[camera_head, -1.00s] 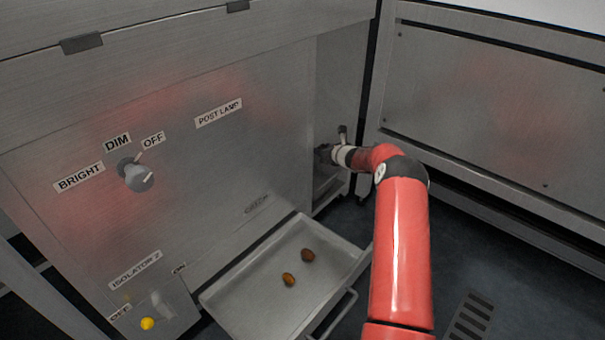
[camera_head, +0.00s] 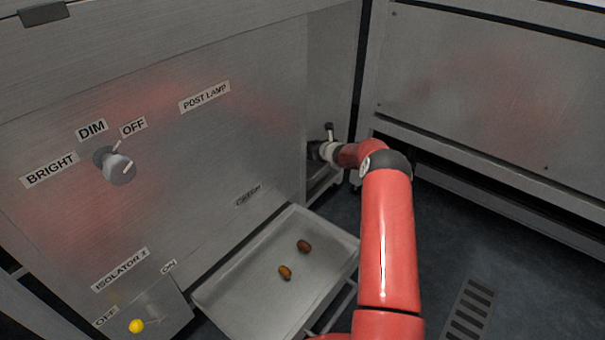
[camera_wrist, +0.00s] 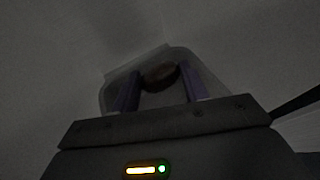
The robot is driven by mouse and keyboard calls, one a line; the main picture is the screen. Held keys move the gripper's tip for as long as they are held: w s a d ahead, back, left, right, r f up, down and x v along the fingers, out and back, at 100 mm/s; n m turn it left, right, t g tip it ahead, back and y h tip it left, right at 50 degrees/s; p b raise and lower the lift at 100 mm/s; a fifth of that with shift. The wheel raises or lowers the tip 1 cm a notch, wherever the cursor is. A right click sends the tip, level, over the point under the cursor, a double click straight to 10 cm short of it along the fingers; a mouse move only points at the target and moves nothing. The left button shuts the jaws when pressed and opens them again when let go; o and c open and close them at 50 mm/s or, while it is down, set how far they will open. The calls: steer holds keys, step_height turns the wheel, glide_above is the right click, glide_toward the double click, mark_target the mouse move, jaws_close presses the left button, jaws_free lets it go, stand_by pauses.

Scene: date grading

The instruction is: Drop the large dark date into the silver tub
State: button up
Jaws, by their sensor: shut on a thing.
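In the wrist view, my gripper (camera_wrist: 160,80) is shut on a dark brown date (camera_wrist: 160,75), held between its two purple fingers. The surroundings there are dim. A paler, rounded shape (camera_wrist: 211,82) shows behind the fingers and date; I cannot tell whether it is the silver tub. In the head view, my arm reaches into a dark recess (camera_head: 320,115) at the right end of the metal cabinet. The fingers and the held date are hidden there, and I cannot make out a silver tub.
A shallow metal tray (camera_head: 240,289) projects below the cabinet front and holds two brown dates, one (camera_head: 304,246) and another (camera_head: 285,272). A lamp knob (camera_head: 115,166) and a yellow-tipped isolator switch (camera_head: 137,326) are on the left. Open floor (camera_head: 440,235) lies to the right.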

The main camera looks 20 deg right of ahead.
steer(key=o, duration=0.8)
steer(key=v, duration=0.7)
steer(key=shift+s+d, duration=0.1)
steer(key=shift+s, duration=0.3)
